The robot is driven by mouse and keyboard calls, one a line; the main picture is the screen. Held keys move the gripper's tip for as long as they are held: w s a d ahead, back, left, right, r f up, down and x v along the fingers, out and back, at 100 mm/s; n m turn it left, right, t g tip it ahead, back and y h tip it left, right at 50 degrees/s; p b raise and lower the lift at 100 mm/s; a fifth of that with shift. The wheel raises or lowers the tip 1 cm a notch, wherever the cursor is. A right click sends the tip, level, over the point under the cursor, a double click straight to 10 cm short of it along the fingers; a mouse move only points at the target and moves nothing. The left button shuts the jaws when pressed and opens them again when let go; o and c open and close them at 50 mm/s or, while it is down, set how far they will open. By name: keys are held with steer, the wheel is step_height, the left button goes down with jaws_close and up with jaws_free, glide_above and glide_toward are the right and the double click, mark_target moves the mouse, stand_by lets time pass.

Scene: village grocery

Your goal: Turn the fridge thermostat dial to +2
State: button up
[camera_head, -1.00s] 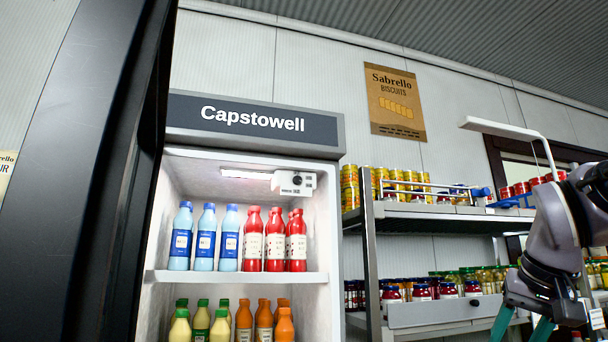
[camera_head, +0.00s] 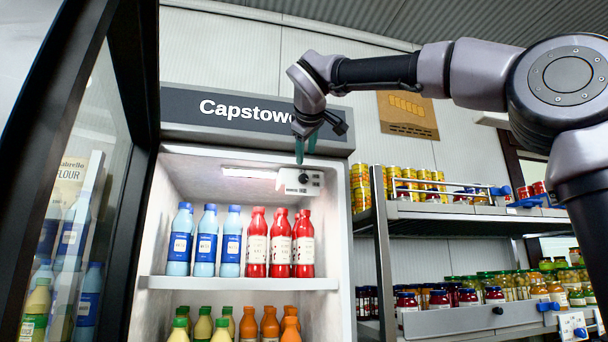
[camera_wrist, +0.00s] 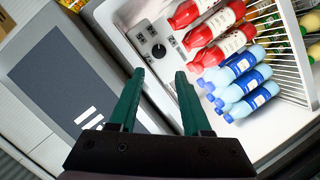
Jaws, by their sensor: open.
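The thermostat dial (camera_head: 304,178) is a small black knob on a white box (camera_head: 290,187) under the fridge's ceiling, at the upper right inside. In the wrist view the dial (camera_wrist: 158,51) sits on the white panel among several dark label squares, too small to read. My gripper (camera_head: 306,150) is in front of the fridge's top edge, just above the dial in the head view. Its two teal fingers are apart and empty. In the wrist view the gripper (camera_wrist: 158,75) points towards the dial, which lies beyond the fingertips and untouched.
The Capstowell fridge (camera_head: 345,230) stands open, its dark-framed glass door (camera_head: 145,80) swung to the left. Blue bottles (camera_head: 205,245) and red bottles (camera_head: 280,245) stand on the shelf below the dial. A shelf unit (camera_head: 440,217) with cans and jars is to the right.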

mark_target(304, 177)
steer(key=x, duration=1)
steer(key=shift+w+d, duration=0.1)
steer(key=shift+w, duration=0.15)
jaws_close()
